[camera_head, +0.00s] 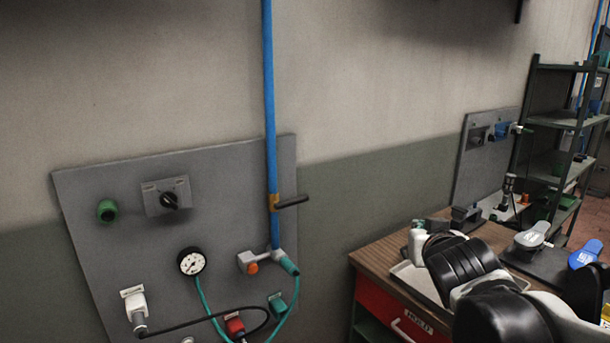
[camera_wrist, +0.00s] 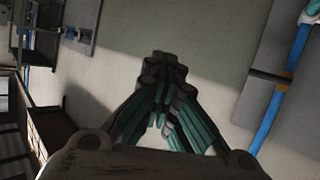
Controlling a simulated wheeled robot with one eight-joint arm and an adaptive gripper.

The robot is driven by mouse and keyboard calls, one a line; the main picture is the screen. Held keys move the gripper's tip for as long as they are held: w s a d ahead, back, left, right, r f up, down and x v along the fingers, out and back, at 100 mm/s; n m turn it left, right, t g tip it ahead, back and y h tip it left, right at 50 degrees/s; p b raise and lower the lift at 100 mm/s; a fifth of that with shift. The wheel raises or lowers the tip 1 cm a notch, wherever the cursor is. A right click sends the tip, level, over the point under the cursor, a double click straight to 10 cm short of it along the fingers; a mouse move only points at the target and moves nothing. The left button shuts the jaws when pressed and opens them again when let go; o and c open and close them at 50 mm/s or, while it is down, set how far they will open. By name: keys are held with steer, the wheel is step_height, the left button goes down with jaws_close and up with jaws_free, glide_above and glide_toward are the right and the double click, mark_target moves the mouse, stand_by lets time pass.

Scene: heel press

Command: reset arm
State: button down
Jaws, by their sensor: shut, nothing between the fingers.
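My gripper (camera_wrist: 163,68) shows in the wrist view with its dark and teal fingers drawn together at the tips, shut and empty. It points at the bare wall. In the head view my arm comes in from the lower right over the workbench, and the gripper's fingers cannot be made out there. A grey wall panel (camera_head: 100,240) stands at the left, with a black rotary switch (camera_head: 170,200), a green button (camera_head: 107,210), a round gauge (camera_head: 191,262) and a blue pipe (camera_head: 269,110) with a valve lever (camera_head: 292,202).
A wooden-topped workbench (camera_head: 375,258) with a red drawer stands at the right, carrying a tray (camera_head: 408,272). Behind it are a second grey panel (camera_head: 477,170) and a dark shelf rack (camera_head: 562,120). The wall between the two panels is clear.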

steer(key=s+a+f+g+y+b, duration=0.1)
steer(key=s+f+g, duration=0.2)
steer(key=s+f, duration=0.4)
steer(key=s+a+f+n+g+y, duration=0.1)
steer(key=s+f, duration=0.5)
steer(key=s, duration=0.7)
steer(key=a+g, duration=0.1)
steer(key=g, duration=0.1)
steer(key=shift+s+a+f+g+b, duration=0.3)
steer(key=shift+f+g+b, duration=0.1)
